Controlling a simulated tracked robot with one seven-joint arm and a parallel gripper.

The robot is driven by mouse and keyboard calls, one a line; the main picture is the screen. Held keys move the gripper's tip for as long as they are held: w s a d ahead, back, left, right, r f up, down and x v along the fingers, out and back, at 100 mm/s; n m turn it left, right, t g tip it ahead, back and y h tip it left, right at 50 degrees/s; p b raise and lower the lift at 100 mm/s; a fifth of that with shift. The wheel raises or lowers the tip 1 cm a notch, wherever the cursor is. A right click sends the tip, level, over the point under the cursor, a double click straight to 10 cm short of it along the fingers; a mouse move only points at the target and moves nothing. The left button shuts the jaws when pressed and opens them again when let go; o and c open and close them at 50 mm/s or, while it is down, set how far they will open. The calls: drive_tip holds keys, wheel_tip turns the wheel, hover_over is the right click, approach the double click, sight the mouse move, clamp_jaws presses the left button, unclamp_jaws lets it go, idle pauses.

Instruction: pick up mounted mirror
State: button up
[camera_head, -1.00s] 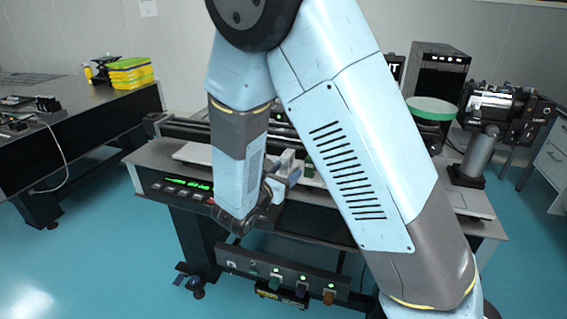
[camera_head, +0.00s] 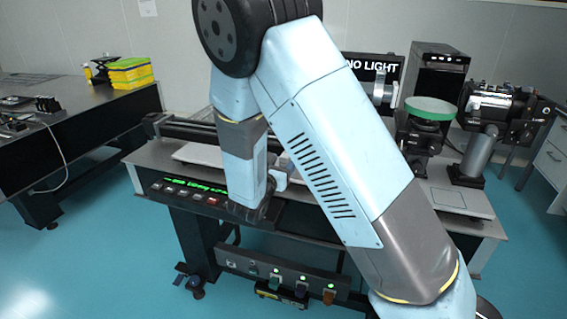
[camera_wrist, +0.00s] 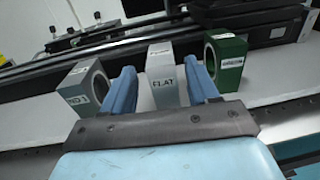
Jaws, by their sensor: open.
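A light grey block mount labelled FLAT (camera_wrist: 164,88) stands upright on the pale bench surface in the wrist view; I take it as the mounted mirror, though no mirror face is clear. My gripper (camera_wrist: 160,68) is open, its two blue fingers on either side of this block. I see small gaps beside it and cannot tell whether either finger touches it. In the head view my arm hides most of the block and the gripper.
A grey ring mount (camera_wrist: 86,86) stands to the left of the fingers and a green ring mount (camera_wrist: 227,60) close to the right. A dark rail (camera_wrist: 140,46) runs behind. A green round disc (camera_head: 430,108) on a stand and a cylindrical instrument (camera_head: 500,103) are at the table's right.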

drive_tip(key=x, duration=0.5)
drive_tip(key=shift+d+r, duration=0.1)
drive_tip(key=shift+r, duration=0.05)
clamp_jaws()
idle(0.4)
